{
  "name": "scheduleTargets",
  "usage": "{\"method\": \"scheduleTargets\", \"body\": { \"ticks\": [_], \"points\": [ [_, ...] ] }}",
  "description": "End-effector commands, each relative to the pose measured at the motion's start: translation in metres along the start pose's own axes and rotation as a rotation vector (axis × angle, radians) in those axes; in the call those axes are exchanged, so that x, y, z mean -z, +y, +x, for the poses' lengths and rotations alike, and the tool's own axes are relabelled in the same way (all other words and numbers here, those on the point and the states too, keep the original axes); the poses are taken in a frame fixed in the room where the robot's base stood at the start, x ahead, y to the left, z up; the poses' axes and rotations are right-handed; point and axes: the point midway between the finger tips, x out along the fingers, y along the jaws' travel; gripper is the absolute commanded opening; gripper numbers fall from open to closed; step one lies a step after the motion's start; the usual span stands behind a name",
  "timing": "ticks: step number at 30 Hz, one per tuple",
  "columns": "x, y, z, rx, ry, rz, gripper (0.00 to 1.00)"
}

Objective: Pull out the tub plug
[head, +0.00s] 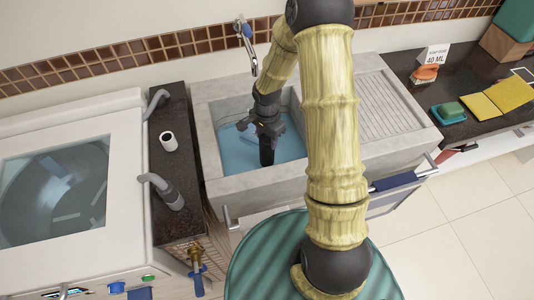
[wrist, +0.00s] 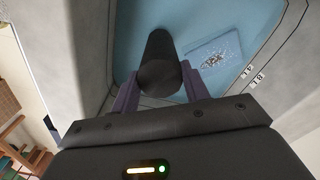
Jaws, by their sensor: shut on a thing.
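The tub plug, a dark upright cylinder (head: 267,153), stands in the stone tub (head: 210,150) amid blue water (head: 235,150). In the wrist view the plug (wrist: 158,60) shows between my two purple-grey fingers. My gripper (head: 266,134) is shut on its upper part; it also shows in the wrist view (wrist: 162,86). The plug's lower end is hidden, so I cannot tell whether it sits in the drain.
A tap (head: 246,45) hangs over the tub's back edge. A ribbed drainboard (head: 385,105) lies to the right. A washing machine (head: 75,180) and grey hoses (head: 160,188) stand left. A pale sheet with dark marks (wrist: 213,57) lies in the water.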

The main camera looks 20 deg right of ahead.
Motion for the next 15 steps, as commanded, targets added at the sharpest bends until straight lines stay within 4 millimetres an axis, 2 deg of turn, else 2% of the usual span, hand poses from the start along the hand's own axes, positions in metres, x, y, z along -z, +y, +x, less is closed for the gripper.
{"method": "scheduleTargets", "body": {
  "ticks": [15],
  "points": [
    [0.000, 0.000, -0.018, 0.000, 0.000, 0.000, 0.13]
  ]
}}
